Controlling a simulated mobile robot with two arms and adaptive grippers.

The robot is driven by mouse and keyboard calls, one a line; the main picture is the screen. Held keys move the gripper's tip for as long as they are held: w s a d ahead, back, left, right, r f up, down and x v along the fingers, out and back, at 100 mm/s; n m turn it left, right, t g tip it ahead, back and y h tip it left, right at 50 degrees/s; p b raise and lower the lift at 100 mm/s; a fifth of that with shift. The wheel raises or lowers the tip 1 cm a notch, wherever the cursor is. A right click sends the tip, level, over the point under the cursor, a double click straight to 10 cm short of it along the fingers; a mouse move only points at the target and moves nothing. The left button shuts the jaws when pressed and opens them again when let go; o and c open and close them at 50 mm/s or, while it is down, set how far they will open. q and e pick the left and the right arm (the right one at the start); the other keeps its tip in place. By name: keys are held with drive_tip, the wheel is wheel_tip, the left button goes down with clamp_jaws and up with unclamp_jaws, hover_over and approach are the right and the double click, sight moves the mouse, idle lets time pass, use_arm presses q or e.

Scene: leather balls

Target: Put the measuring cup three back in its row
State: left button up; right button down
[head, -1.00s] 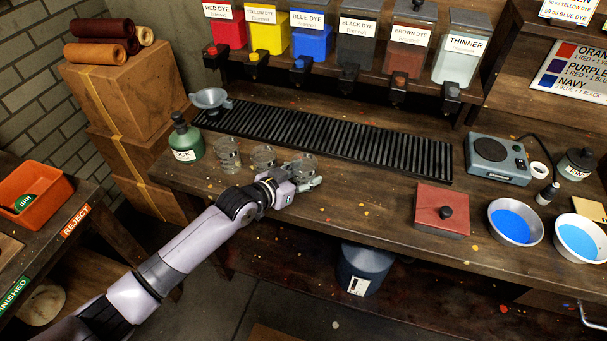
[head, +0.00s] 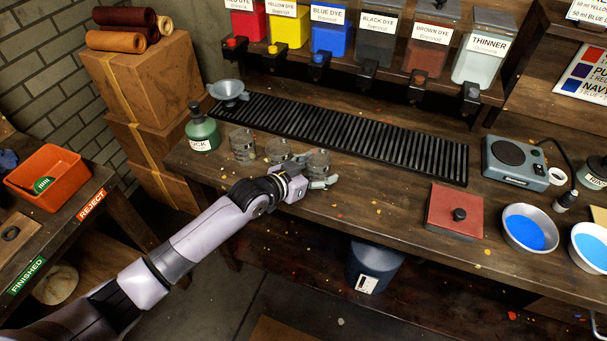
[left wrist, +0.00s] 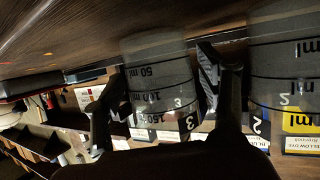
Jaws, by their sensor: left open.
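Measuring cup three (head: 318,162) is a clear cup on the workbench, at the right end of a short row of cups. In the left wrist view the cup (left wrist: 158,80) carries a "3" and ml marks, and looks upside down. My left gripper (head: 312,178) is at cup three, low on its near side. In the left wrist view the open fingers (left wrist: 165,105) stand on either side of the cup; whether they touch it I cannot tell. Cup two (head: 278,150) stands just left, close to one finger, and another cup (head: 242,145) stands left of that. My right gripper is out of view.
A black ribbed mat (head: 340,135) runs behind the cups. A green bottle (head: 202,130) and a funnel (head: 228,92) are at the left. Dye dispensers line the shelf above. A red block with a black knob (head: 455,210) is at the right; the bench between is clear.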

use_arm(q)
drive_tip(key=v, duration=1.1)
drive_tip(key=shift+s+a+b, duration=0.2)
drive_tip(key=shift+s+b, duration=0.1)
drive_tip(key=shift+b, duration=0.05)
